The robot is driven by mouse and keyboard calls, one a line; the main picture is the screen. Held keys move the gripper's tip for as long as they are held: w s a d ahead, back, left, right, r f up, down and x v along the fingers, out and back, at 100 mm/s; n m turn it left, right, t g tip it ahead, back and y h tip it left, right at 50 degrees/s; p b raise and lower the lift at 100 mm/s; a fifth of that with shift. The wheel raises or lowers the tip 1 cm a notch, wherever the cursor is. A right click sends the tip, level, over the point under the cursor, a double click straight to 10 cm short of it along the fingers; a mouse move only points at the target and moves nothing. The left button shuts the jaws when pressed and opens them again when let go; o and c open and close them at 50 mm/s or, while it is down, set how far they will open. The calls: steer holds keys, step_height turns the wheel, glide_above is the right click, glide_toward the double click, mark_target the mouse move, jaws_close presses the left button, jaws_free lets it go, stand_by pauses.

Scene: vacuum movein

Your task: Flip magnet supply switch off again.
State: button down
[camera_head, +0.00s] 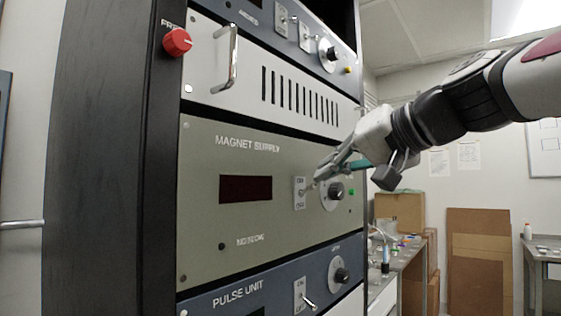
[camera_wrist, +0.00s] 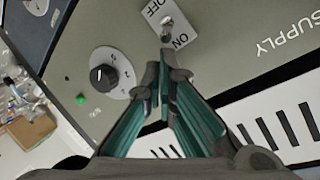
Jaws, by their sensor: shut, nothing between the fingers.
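The magnet supply panel (camera_head: 215,240) is a grey-green front in the middle of the rack, with a dark display (camera_head: 246,189). Its toggle switch sits on a small white plate (camera_head: 299,201). The wrist view shows the switch (camera_wrist: 167,22) between the OFF and ON labels; I cannot tell surely which way its lever leans. My gripper (camera_head: 318,178) is shut and empty, its tips just in front of and to the right of the switch plate. In the wrist view my gripper (camera_wrist: 165,68) has its tips close to the ON end; contact cannot be told.
A round knob (camera_head: 335,191) and a green light (camera_head: 351,191) lie just right of the switch. A metal handle (camera_head: 232,58) and a red knob (camera_head: 177,42) are above. The blue pulse unit (camera_head: 240,292) below has its own switch (camera_head: 307,300).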

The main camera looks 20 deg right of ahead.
steer(key=shift+w+a+f, duration=0.2)
steer(key=shift+w+a, duration=0.05)
steer(key=shift+w, duration=0.3)
steer(key=shift+d+f+b, duration=0.1)
steer(key=shift+f+b, duration=0.1)
steer(key=shift+b, duration=0.65)
